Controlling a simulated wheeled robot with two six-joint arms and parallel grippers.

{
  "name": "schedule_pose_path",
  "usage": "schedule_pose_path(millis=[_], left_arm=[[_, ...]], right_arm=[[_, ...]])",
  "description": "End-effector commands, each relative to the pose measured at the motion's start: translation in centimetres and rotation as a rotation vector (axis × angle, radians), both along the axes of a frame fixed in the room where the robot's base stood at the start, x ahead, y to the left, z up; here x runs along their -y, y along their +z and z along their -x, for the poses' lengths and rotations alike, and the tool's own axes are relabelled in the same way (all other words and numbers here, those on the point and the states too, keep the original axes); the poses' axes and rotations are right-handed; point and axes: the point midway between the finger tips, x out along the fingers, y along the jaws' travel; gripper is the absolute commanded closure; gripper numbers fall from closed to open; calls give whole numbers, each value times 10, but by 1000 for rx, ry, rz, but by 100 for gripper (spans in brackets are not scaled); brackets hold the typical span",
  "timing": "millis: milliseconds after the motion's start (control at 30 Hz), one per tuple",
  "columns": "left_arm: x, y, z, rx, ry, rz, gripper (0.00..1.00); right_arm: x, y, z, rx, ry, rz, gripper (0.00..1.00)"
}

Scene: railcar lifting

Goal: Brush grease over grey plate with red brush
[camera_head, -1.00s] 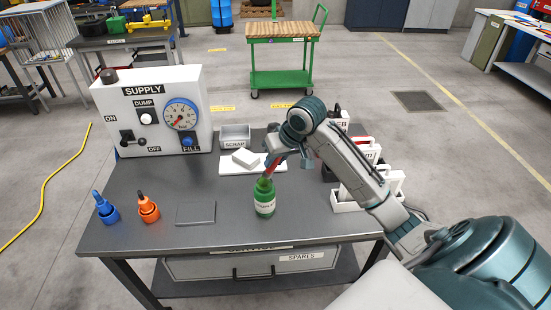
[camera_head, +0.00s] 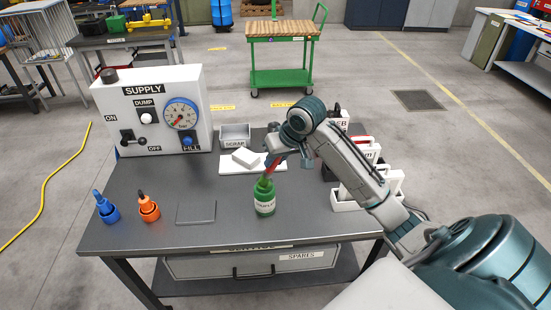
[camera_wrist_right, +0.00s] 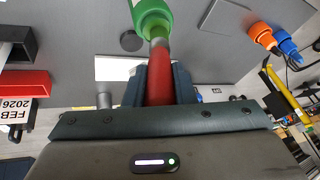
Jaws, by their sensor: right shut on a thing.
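The grey plate (camera_head: 197,213) lies flat on the front of the dark bench, with nothing on it. The green bottle (camera_head: 264,200) with a pale label stands to its right. My right gripper (camera_head: 275,158) is above the bottle, shut on the red brush (camera_head: 270,168), which points down at the bottle mouth. In the right wrist view the red brush handle (camera_wrist_right: 158,85) sits between the fingers, and its metal end reaches the green bottle (camera_wrist_right: 152,15). The bristles are hidden, seemingly inside the bottle. My left gripper is not in view.
Orange (camera_head: 148,209) and blue (camera_head: 106,208) small bottles stand left of the plate. The supply box (camera_head: 155,110) fills the back left. A white block (camera_head: 246,157) on a white sheet and a scrap bin (camera_head: 235,135) are behind. White holders (camera_head: 350,203) stand right.

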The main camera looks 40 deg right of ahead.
Motion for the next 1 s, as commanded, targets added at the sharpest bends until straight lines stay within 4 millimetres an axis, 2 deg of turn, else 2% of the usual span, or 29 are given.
schedule_pose_path(millis=[767, 1000], left_arm=[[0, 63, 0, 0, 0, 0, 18], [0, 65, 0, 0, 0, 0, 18]], right_arm=[[0, 52, 0, 0, 1, 0, 100], [0, 68, 0, 3, 0, 1, 100]])
